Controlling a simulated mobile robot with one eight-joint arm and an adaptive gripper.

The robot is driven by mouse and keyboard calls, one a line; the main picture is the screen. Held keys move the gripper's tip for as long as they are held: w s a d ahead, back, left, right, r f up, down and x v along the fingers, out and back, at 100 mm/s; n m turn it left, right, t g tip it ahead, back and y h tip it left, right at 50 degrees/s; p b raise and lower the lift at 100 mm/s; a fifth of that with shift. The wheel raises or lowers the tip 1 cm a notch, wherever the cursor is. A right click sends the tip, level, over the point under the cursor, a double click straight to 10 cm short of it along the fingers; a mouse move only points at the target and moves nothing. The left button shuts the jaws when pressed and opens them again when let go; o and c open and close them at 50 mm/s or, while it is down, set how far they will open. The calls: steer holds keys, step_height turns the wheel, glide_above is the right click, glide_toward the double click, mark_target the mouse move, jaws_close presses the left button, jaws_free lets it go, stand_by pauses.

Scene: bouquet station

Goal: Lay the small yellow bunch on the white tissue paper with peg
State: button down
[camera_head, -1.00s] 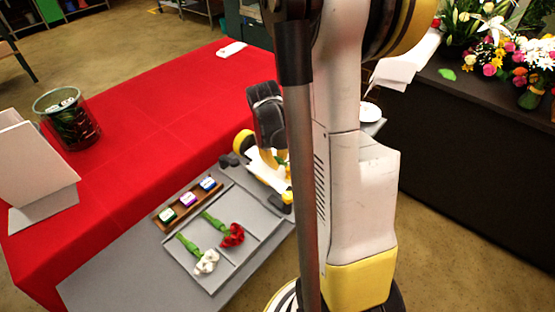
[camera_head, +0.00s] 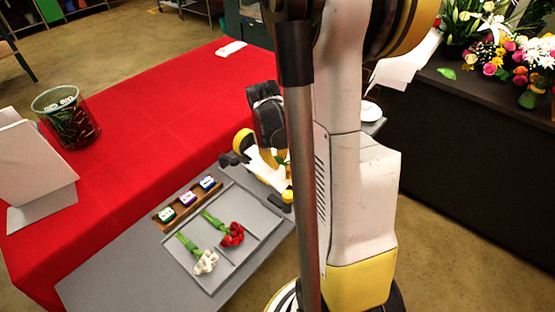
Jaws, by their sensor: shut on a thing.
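My gripper (camera_head: 258,178) is low over the far right end of the grey tray, partly hidden by my own column. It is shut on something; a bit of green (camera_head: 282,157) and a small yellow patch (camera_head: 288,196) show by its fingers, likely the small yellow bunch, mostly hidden. I cannot tell whether it touches the tray. A red bunch (camera_head: 231,234) and a white bunch (camera_head: 205,262) lie in the grey tray (camera_head: 250,203). I cannot make out the white tissue paper with peg for sure; a small white item (camera_head: 231,48) lies at the red table's far end.
A wooden rack (camera_head: 161,221) with three small labelled blocks stands beside the tray. A glass bucket (camera_head: 66,118) and a white board (camera_head: 33,168) stand on the red table (camera_head: 160,120), whose middle is clear. A dark counter (camera_head: 455,140) with flowers stands right.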

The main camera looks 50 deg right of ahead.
steer(key=shift+f, duration=0.2)
steer(key=c, duration=0.9)
jaws_free()
steer(key=shift+r+p, duration=2.5)
steer(key=shift+r, duration=1.1)
